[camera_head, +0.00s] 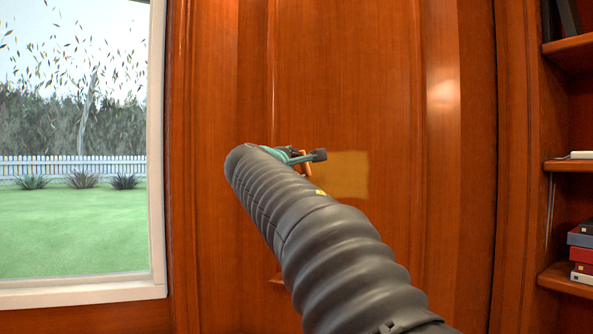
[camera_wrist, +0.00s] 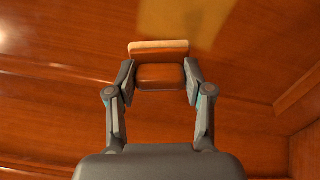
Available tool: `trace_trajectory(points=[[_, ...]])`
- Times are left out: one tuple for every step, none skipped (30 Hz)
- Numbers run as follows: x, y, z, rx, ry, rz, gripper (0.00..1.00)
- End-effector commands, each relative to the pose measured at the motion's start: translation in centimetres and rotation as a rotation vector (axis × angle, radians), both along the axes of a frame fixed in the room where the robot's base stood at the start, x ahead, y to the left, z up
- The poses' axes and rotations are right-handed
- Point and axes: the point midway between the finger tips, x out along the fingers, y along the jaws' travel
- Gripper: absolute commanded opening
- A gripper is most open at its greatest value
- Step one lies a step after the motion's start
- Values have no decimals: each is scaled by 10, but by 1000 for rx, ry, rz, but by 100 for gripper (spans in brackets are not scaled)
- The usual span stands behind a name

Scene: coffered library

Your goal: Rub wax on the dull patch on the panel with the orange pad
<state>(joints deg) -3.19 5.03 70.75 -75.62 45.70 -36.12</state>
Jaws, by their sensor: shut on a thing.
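The dull patch (camera_head: 341,175) is a yellowish, squarish area on the reddish wood panel (camera_head: 345,80). In the wrist view the patch (camera_wrist: 205,22) shows at the top, just beyond the pad. My gripper (camera_head: 312,160) is mostly hidden behind my arm in the head view, at the patch's left edge. In the wrist view my gripper (camera_wrist: 160,78) is shut on the orange pad (camera_wrist: 160,48), which has a brown block-like back and a pale orange edge. The pad shows as a small orange sliver in the head view (camera_head: 307,168). I cannot tell whether it touches the panel.
A window (camera_head: 75,150) with a pale frame is at the left. Shelves (camera_head: 572,167) with several books (camera_head: 580,250) stand at the right. Raised moulding (camera_head: 273,80) runs down the panel's left side. The panel right of the patch is clear.

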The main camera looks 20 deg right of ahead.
Motion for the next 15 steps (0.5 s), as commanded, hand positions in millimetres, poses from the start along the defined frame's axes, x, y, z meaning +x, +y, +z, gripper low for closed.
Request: trace_trajectory(points=[[-1, 1, 0, -1, -1, 0, 24], [-1, 1, 0, 0, 0, 0, 24], [-1, 1, 0, 0, 0, 0, 24], [-1, 1, 0, 0, 0, 0, 24], [-1, 1, 0, 0, 0, 0, 24], [-1, 1, 0, 0, 0, 0, 24], [-1, 1, 0, 0, 0, 0, 24], [-1, 1, 0, 0, 0, 0, 24], [-1, 1, 0, 0, 0, 0, 24], [-2, 1, 0, -1, -1, 0, 24], [-2, 2, 0, -1, -1, 0, 24], [-4, 3, 0, 0, -1, 1, 24], [-5, 4, 0, -1, -1, 2, 24], [-6, 6, 0, -1, -1, 2, 24], [-8, 8, 0, -1, -1, 2, 24]])
